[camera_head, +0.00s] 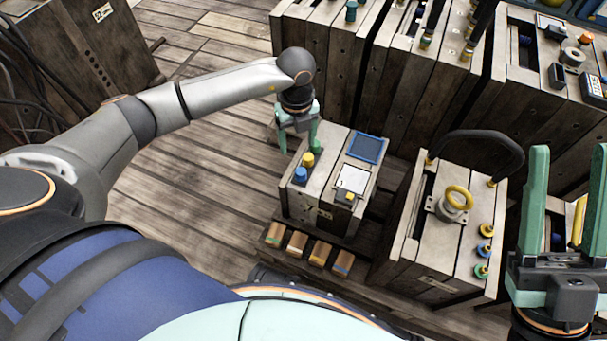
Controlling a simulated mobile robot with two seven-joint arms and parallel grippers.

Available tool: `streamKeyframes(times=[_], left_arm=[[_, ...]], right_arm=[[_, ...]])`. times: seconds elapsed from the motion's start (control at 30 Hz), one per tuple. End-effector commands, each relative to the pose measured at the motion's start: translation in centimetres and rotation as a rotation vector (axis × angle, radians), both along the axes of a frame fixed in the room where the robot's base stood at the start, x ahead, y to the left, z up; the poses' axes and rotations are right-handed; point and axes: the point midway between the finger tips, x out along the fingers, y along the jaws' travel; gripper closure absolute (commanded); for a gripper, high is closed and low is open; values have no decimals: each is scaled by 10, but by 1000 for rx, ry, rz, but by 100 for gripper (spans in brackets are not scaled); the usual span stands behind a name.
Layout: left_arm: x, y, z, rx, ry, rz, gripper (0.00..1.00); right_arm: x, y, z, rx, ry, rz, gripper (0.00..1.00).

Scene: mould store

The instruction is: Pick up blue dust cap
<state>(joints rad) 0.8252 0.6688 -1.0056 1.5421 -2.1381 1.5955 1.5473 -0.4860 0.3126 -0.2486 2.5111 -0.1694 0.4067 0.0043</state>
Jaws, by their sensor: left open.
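A blue dust cap (300,174) stands on the top left part of a wooden mould block (328,180), in front of a yellow cap (308,159). My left gripper (298,148) points down just behind and above the two caps. Its green fingers are apart and it holds nothing that I can see. The blue cap is apart from the fingers and in plain view. My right gripper (569,160) is at the right edge, pointing up the picture, with its fingers wide apart and a yellow bar visible behind the gap.
A blue-framed pad (366,148) and a white card (352,180) lie on the block's right side. Several small wooden blocks (297,243) line its front. A mould with a yellow ring (458,198) stands to the right, and larger moulds stand behind. Plank floor (190,210) is clear to the left.

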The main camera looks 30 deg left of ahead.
Motion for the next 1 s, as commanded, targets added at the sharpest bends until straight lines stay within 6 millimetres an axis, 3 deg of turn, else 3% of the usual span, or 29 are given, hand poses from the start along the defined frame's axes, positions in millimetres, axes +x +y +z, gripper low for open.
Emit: streamKeyframes(times=[0.2,0.47,0.7,1.0], left_arm=[[-1,-2,-46,-2,3,-3,27],[-2,-4,-67,-4,3,-4,27],[-3,-9,-103,-4,3,-3,27],[-3,-9,-109,-5,2,-4,27]], right_arm=[[1,2,-24,-14,7,-4,50],[2,4,-35,-23,11,-8,50],[3,6,-61,-46,16,-17,50],[4,8,-64,-52,23,-19,50]])
